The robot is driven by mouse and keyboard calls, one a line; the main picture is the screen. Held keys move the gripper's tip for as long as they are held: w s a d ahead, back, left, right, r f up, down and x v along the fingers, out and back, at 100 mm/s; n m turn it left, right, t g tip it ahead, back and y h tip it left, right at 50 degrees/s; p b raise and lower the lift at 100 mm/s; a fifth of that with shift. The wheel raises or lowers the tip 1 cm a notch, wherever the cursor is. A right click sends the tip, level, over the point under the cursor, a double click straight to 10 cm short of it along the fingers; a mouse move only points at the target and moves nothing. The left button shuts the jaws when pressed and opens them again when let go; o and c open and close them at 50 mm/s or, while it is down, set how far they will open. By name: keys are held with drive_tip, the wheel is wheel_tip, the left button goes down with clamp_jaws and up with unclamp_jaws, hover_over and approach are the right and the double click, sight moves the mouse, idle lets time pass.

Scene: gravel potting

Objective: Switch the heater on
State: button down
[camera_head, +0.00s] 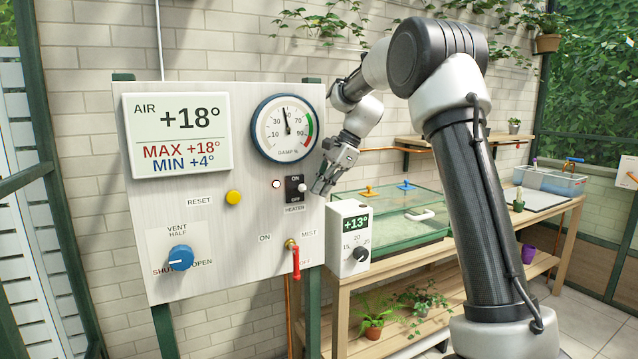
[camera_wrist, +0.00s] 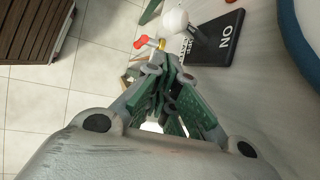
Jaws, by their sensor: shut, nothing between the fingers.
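The heater switch (camera_head: 293,194) is a black plate marked ON at the top and OFF at the bottom, on the panel's right side. Its lever ends in a white ball (camera_head: 302,188); I cannot tell surely which way the lever is tipped. A small round lamp (camera_head: 276,184), pale with a reddish rim, sits left of it. My gripper (camera_head: 319,187) is shut and empty, just right of the switch. In the wrist view the closed fingertips (camera_wrist: 163,64) are near the white ball (camera_wrist: 174,22), apparently apart from it, with the black plate (camera_wrist: 214,42) beyond.
The damp gauge (camera_head: 285,128) is above the switch. Below are the red-handled mist valve (camera_head: 296,262) and a white thermostat box (camera_head: 348,236) reading +13°. A yellow reset button (camera_head: 233,197) and blue vent knob (camera_head: 179,259) are to the left. A glass-topped propagator (camera_head: 390,240) stands right.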

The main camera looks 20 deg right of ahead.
drive_tip(key=w+d+v, duration=0.1)
drive_tip(key=v, duration=0.8)
drive_tip(key=shift+w+d, duration=0.3)
drive_tip(key=shift+w, duration=0.1)
drive_tip(key=shift+f, duration=0.1)
